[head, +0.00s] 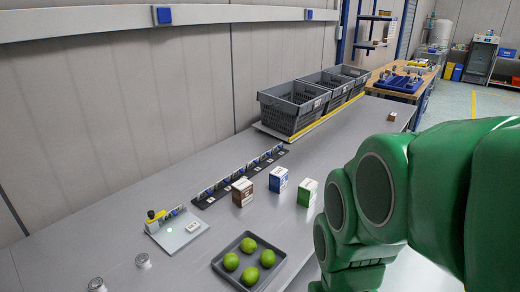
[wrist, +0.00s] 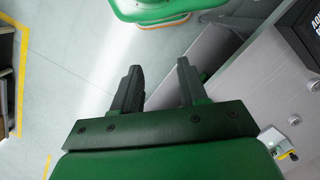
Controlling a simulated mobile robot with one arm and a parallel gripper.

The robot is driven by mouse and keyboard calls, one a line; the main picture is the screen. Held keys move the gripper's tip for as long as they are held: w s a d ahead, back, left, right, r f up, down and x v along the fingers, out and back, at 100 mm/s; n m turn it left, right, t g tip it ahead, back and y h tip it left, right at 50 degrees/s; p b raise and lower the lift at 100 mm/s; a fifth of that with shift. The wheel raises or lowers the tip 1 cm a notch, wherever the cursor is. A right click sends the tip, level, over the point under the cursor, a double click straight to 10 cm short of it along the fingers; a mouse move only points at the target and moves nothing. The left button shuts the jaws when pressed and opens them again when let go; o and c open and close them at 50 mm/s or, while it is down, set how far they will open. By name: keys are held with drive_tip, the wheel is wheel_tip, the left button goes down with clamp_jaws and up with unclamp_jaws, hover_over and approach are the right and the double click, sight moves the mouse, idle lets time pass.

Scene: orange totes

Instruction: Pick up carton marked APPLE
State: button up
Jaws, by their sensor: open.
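Three small cartons stand upright in a row on the grey table (head: 180,190) in the head view: a brown and white one (head: 242,192), a blue and white one (head: 278,179) and a green and white one (head: 307,193). Their print is too small to read, so I cannot tell which is marked APPLE. My gripper (wrist: 159,75) is open and empty in the wrist view, over the floor beside a table edge. No carton shows in the wrist view. In the head view my green arm is at the right, and the gripper itself is not visible.
A dark tray with several green fruits (head: 249,260) is at the table's front. A black rail (head: 240,178) runs behind the cartons. A flat plate with a yellow part (head: 178,230) and two small cylinders (head: 143,261) are at the left. Grey crates (head: 293,106) stand at the back.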

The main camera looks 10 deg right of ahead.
idle(0.4)
drive_tip(key=o, duration=1.1)
drive_tip(key=shift+r, duration=0.1)
